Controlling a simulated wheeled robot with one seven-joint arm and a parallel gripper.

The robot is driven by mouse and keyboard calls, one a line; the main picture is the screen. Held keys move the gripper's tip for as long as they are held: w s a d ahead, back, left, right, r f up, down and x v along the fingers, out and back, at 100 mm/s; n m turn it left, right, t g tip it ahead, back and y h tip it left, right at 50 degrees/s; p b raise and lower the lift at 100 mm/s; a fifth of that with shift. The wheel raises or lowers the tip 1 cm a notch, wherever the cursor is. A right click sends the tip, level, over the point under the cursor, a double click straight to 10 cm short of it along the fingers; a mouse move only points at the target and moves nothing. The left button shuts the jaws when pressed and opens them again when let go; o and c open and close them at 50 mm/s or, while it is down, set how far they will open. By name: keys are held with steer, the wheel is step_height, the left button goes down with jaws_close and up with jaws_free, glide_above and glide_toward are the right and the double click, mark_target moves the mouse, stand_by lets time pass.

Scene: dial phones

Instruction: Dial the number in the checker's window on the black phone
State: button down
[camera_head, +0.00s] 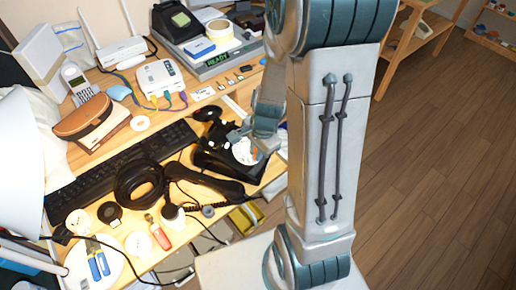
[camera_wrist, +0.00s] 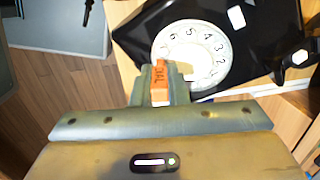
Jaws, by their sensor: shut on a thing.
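The black phone (camera_head: 207,158) stands near the table's front edge; its white rotary dial (camera_head: 243,151) is partly hidden by my gripper (camera_head: 262,136). In the wrist view the dial (camera_wrist: 205,45) shows numbers on a white face within the black body (camera_wrist: 272,38). My gripper (camera_wrist: 160,88) is shut on a small orange piece with lettering (camera_wrist: 160,75), held over the dial's near edge; whether it touches the dial I cannot tell. A black handset (camera_head: 208,182) lies in front of the phone. The checker (camera_head: 222,62) at the back has a window with green text that looks like READY.
A black keyboard (camera_head: 125,158) and black headphones (camera_head: 138,186) lie left of the phone. Routers (camera_head: 162,80), cables and small tools crowd the table. A yellow box (camera_head: 245,217) sits below the front edge. Open wooden floor (camera_head: 430,170) lies to the right.

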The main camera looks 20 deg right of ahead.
steer(key=shift+s+a+r+p, duration=0.15)
steer(key=shift+a+p, duration=0.2)
steer(key=shift+a, duration=0.25)
steer(key=shift+a+r, duration=0.1)
steer(key=shift+a+r+p, duration=0.15)
steer(key=shift+a+p, duration=0.25)
steer(key=shift+a, duration=0.05)
steer(key=shift+w+a+r+p, duration=0.25)
steer(key=shift+w+a+p, duration=0.2)
steer(key=shift+a+p, duration=0.05)
stand_by(0.4)
